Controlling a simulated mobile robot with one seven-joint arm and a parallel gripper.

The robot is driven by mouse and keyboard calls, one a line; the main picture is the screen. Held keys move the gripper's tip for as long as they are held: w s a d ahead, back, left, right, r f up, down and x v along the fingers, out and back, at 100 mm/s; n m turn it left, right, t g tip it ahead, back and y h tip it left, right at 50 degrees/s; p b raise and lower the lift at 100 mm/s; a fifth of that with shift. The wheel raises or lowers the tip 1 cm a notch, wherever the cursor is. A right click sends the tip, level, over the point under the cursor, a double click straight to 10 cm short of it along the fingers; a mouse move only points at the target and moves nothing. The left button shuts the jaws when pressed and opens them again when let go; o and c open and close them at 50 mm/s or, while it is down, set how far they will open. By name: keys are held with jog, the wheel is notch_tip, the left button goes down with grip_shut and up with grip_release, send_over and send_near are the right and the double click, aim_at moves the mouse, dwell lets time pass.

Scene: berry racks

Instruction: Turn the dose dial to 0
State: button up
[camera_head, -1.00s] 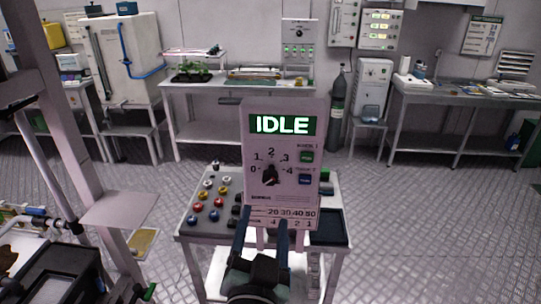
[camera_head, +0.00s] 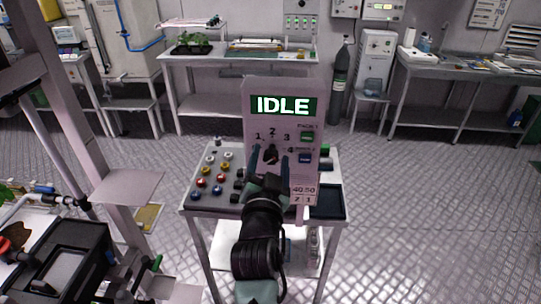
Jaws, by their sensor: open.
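The dose dial (camera_head: 271,153) is a small dark knob on an upright pale panel (camera_head: 254,90). The numbers 1, 2, 3 and 4 show around it; the 0 position is hidden behind my gripper. The display (camera_head: 283,105) above the dial reads IDLE. My gripper (camera_head: 270,150) is open, with one dark finger on the left of the dial and one on the right. I cannot tell whether the fingers touch the dial. Which number the dial points to is too small to tell.
A green button (camera_head: 307,137) and a blue button (camera_head: 305,158) sit right of the dial. The panel stands on a small table with several coloured knobs (camera_head: 202,182) on the left and a dark tray (camera_head: 326,214) on the right. The floor to the right is clear.

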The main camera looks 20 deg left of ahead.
jog(key=shift+w+a, duration=0.1)
jog(key=shift+w, duration=0.1)
grip_shut()
dwell(0.3)
